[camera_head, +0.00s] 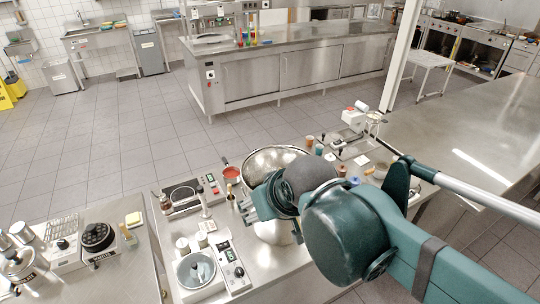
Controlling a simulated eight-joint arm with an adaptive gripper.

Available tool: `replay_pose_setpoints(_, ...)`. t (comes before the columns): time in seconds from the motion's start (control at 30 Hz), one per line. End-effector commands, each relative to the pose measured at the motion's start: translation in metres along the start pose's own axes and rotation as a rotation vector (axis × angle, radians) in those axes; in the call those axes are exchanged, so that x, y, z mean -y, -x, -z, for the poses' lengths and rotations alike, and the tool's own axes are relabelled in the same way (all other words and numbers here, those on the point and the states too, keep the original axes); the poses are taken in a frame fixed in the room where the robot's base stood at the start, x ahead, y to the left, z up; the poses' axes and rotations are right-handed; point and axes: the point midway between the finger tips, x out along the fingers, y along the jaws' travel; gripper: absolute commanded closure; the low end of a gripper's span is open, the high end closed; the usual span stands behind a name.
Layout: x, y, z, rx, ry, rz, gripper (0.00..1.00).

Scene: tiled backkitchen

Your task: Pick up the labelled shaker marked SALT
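I cannot make out which item is the shaker marked SALT, because labels on the small containers are too small to read. Two small white cylinders, one at the left (183,245) and one at the right (202,240), stand behind a round-lidded appliance on the near counter. A small dark-topped container (165,202) stands farther left, by a control panel. My teal arm reaches in from the lower right, and its wrist end is over the counter by a large steel bowl (270,160).
The near steel counter (215,220) is crowded with a round-lidded appliance (195,268), a hotplate (182,192) and a red pan (232,173). A left counter holds a burner (97,236) and metal pots (20,265). Open tiled floor (110,140) lies beyond.

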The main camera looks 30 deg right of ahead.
Motion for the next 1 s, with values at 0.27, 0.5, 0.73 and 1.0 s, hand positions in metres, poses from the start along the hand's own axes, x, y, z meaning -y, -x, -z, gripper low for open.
replay_pose_setpoints(0.27, 0.0, 0.02, 0.014, 0.0, 0.0, 0.0, 0.51)
replay_pose_setpoints(0.5, -0.001, 0.039, 0.03, 0.001, -0.002, -0.001, 0.51)
replay_pose_setpoints(0.73, -0.006, 0.038, 0.049, 0.011, -0.022, -0.012, 0.51)
replay_pose_setpoints(1.0, -0.017, 0.036, 0.084, 0.029, -0.06, -0.031, 0.51)
